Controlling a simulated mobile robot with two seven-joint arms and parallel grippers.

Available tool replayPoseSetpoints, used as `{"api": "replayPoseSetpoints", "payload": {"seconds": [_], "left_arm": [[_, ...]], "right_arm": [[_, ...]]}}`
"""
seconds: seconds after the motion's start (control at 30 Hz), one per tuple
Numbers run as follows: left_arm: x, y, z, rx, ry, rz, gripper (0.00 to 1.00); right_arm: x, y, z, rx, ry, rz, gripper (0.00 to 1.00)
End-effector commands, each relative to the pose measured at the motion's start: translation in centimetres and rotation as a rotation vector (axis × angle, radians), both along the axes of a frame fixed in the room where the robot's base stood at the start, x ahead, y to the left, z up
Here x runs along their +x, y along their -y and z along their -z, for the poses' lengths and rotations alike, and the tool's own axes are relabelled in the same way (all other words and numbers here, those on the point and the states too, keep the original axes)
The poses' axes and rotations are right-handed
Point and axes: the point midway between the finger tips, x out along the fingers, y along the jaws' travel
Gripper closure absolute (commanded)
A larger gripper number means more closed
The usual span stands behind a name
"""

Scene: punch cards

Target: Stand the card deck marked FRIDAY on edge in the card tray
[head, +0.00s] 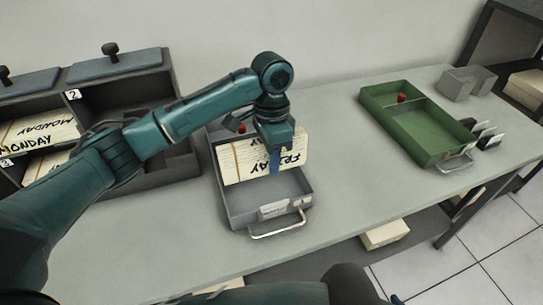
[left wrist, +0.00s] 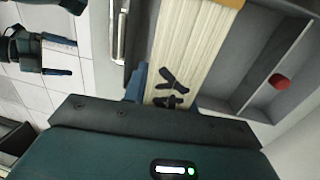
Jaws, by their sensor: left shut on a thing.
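The FRIDAY card deck (head: 248,160) is a cream block with black lettering and a darker band, at the back of the grey tray (head: 234,212). It looks upright on edge, its lower part within the tray walls; whether it touches the floor I cannot tell. My left gripper (head: 275,158) reaches down from above and is shut on the deck. In the left wrist view the deck (left wrist: 195,50) shows between the tray walls (left wrist: 285,28), part of its lettering visible near a blue finger. My right gripper (left wrist: 62,57) shows in that view, fingers apart and empty.
A green tray (head: 432,143) with a red knob stands to the right, beside a small grey holder (head: 467,83) and dark card stands (head: 485,135). A dark pigeonhole rack (head: 118,92) with MONDAY decks (head: 38,133) stands left. The bench between the trays (head: 345,165) is clear.

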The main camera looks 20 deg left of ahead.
Motion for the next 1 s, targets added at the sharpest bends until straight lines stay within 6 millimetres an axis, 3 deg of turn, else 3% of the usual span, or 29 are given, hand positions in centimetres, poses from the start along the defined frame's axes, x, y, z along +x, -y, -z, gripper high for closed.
{"api": "replayPoseSetpoints", "payload": {"seconds": [0.57,1.0], "left_arm": [[0.0,0.0,0.2,-0.001,0.001,0.0,1.0],[0.0,0.1,3.0,0.001,-0.001,-0.002,1.0]], "right_arm": [[-0.4,0.0,0.2,0.001,-0.008,0.0,0.0],[-0.3,-0.1,0.5,0.003,-0.005,0.002,0.0]]}}
